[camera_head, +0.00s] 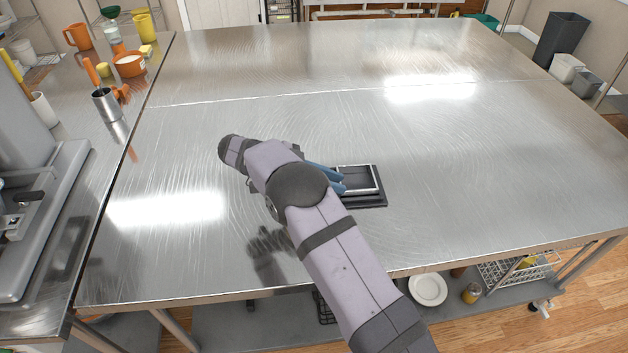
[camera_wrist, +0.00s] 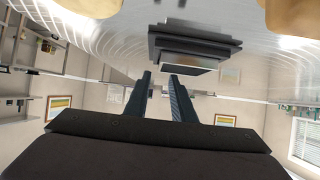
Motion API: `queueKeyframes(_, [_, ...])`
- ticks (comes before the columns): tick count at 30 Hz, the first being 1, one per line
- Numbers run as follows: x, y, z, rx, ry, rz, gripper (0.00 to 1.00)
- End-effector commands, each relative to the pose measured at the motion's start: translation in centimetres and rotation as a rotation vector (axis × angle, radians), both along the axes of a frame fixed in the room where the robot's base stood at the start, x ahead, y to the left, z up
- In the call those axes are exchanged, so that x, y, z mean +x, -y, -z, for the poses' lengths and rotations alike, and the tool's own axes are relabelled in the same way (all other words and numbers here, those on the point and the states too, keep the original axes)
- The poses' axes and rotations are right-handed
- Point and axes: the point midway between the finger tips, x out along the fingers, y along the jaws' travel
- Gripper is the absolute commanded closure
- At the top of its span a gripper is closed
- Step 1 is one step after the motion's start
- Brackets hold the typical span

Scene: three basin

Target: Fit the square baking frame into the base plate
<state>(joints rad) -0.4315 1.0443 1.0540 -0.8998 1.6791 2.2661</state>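The square baking frame (camera_head: 378,179) is a thin, light-edged square. It lies over the dark base plate (camera_head: 368,202) near the middle of the table. In the wrist view the dark plate (camera_wrist: 195,43) and the pale edge of the frame (camera_wrist: 188,68) show as stacked layers. I cannot tell whether the frame is seated in the plate or rests on top. My gripper (camera_head: 338,180) is at the left side of the frame, partly hidden by my arm.
The steel table (camera_head: 480,150) is bare around the plate. A side counter at the left holds an orange pot (camera_head: 129,66), a metal cup (camera_head: 106,105) and other kitchenware. My arm covers part of the table in front of the plate.

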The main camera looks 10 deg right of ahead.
Motion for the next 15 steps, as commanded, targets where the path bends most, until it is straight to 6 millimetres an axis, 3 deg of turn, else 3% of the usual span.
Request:
queueKeyframes(6, [0.1, -3.1, -1.3, 0.002, 0.002, -0.001, 0.77])
queueKeyframes(15, [0.2, -4.7, -2.5, 0.001, 0.000, 0.000, 0.77])
